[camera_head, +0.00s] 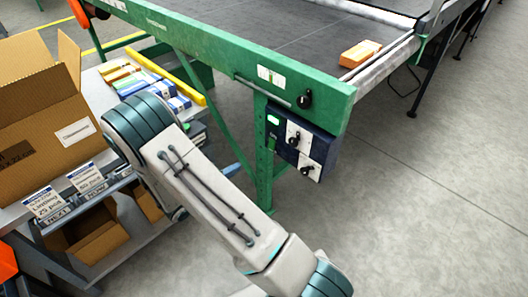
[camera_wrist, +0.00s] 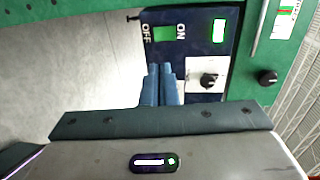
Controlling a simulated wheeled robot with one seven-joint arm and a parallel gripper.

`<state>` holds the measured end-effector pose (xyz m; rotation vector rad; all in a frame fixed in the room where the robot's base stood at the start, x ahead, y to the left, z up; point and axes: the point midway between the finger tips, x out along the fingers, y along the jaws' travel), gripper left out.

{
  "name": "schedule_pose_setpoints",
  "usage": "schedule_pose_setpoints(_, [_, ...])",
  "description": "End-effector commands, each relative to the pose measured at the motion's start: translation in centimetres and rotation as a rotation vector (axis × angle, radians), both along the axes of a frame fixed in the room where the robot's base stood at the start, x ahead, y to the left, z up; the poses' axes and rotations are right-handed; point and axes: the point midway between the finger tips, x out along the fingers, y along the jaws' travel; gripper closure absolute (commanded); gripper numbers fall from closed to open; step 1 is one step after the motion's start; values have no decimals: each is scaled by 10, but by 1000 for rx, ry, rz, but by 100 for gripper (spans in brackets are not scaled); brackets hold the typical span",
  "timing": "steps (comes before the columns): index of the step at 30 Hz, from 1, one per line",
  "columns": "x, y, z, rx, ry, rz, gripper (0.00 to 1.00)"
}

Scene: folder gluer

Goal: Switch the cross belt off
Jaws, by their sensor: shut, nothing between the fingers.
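The dark blue control box (camera_head: 317,146) hangs under the green side rail of the belt table. In the wrist view the box (camera_wrist: 198,16) shows a green switch (camera_wrist: 163,33) between the printed words OFF and ON. A lit green rectangle (camera_wrist: 218,31) is beside it. The switch's set position cannot be told. My gripper (camera_wrist: 160,69) is shut and empty, its blue fingertips just below the switch in the picture; whether they touch the box cannot be told. In the head view my arm hides the gripper.
A black knob on a white plate (camera_wrist: 209,80) is right of the fingers. Another black knob (camera_head: 304,99) is on the green rail. An orange box (camera_head: 360,53) lies on the dark belt (camera_head: 290,40). A cart with cartons (camera_head: 45,120) stands left; floor at right is clear.

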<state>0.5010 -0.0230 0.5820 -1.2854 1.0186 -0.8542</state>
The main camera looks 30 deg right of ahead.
Motion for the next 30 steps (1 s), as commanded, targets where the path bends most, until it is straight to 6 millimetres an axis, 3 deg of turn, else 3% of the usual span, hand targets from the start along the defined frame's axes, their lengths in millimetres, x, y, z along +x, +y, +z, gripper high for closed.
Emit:
schedule_pose_setpoints(8, [5, -16, -3, 1, -2, -6, 100])
schedule_pose_setpoints(21, [35, -100, -15, 1, -4, -8, 100])
schedule_pose_setpoints(30, [46, -129, -18, 2, -2, -2, 100])
